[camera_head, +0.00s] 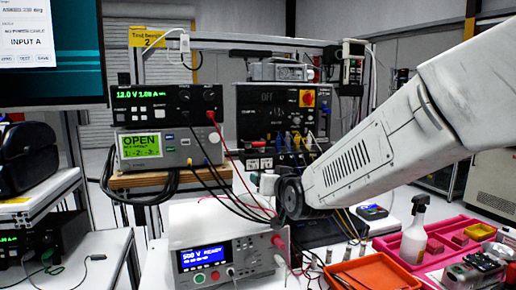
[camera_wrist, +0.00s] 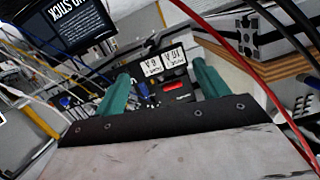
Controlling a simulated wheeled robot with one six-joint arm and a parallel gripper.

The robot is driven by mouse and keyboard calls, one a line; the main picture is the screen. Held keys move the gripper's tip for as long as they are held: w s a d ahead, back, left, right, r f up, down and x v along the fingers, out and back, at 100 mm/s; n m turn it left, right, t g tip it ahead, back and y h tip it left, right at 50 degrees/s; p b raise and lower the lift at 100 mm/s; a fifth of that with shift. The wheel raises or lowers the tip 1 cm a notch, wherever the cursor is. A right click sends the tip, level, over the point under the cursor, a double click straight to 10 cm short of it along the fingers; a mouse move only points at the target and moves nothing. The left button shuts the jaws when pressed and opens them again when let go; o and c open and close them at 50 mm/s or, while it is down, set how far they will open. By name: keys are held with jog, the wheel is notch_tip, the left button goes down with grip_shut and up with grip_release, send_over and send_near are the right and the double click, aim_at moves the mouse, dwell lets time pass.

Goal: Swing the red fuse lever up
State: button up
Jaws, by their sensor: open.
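The red fuse lever (camera_wrist: 176,89) shows in the wrist view as a small red bar on a black panel, near two white fuse labels (camera_wrist: 166,62). My gripper (camera_wrist: 163,84) has two teal fingers, open and apart. In that view the lever lies between the fingers, nearer the right one; I see no contact and cannot tell the depth. The lever cannot be made out there, and my arm's end hides most of the gripper.
A power supply (camera_head: 168,104) sits on a meter left of the panel. Black and red cables hang in front. A 500 V tester (camera_head: 215,258) stands below. An orange tray (camera_head: 372,273) and a spray bottle (camera_head: 413,235) are at right. A red cable (camera_wrist: 222,40) crosses the wrist view.

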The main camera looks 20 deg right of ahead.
jog(key=w+r+t, duration=0.2)
jog(key=w, duration=0.2)
jog(key=w+r+m+t+h, duration=0.1)
jog(key=w+r+t, duration=0.1)
jog(key=w, duration=0.2)
jog(key=w+r+t+h, duration=0.1)
jog(key=w+r+t, duration=0.1)
jog(key=w, duration=0.2)
jog(key=shift+w+d+r+m, duration=0.1)
jog(key=shift+d+r+m, duration=0.05)
jog(key=shift+m, duration=0.25)
jog(key=c, duration=1.3)
jog(key=shift+c, duration=0.4)
